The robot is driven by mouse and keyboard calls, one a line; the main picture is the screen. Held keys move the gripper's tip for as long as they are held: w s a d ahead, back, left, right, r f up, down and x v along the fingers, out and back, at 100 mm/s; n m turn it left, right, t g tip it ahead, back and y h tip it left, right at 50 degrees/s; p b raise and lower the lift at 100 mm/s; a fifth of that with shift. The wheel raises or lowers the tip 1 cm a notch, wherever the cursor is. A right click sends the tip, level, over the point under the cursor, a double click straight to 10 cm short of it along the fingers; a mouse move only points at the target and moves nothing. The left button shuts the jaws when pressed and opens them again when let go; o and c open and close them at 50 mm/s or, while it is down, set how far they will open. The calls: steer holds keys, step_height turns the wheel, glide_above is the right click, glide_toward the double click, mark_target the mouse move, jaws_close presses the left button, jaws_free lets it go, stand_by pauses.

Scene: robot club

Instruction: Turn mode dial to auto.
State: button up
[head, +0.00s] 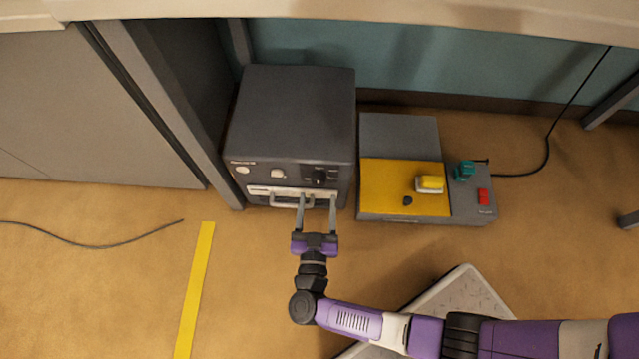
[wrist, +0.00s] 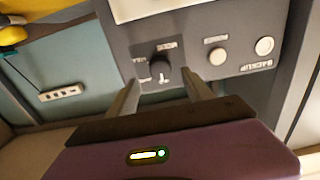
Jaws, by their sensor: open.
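The dark grey box (head: 290,115) stands on the floor under the table, its front panel towards me. The black mode dial (head: 319,176) is at the right of that panel. In the wrist view the dial (wrist: 161,66) has small markings around it, too blurred to read, so its setting is unclear. My gripper (head: 318,200) is open and empty in front of the panel. In the wrist view its fingertips (wrist: 163,84) are apart, one to each side of the dial and short of it. No contact shows.
Two pale round buttons (wrist: 240,52) sit beside the dial. A pale strip with a handle (head: 272,192) lies below it. A yellow-topped grey unit (head: 380,185) with a teal knob (head: 465,170) and red switch (head: 485,196) stands to the right. A cable (head: 90,238) lies on open floor at left.

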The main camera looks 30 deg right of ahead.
mark_target(319, 184)
steer(key=b+x, duration=0.1)
steer(key=x, duration=0.3)
steer(key=shift+a+f, duration=0.1)
steer(key=shift+f, duration=0.05)
steer(key=shift+w+d+b, duration=0.4)
steer(key=shift+w, duration=0.2)
jaws_close()
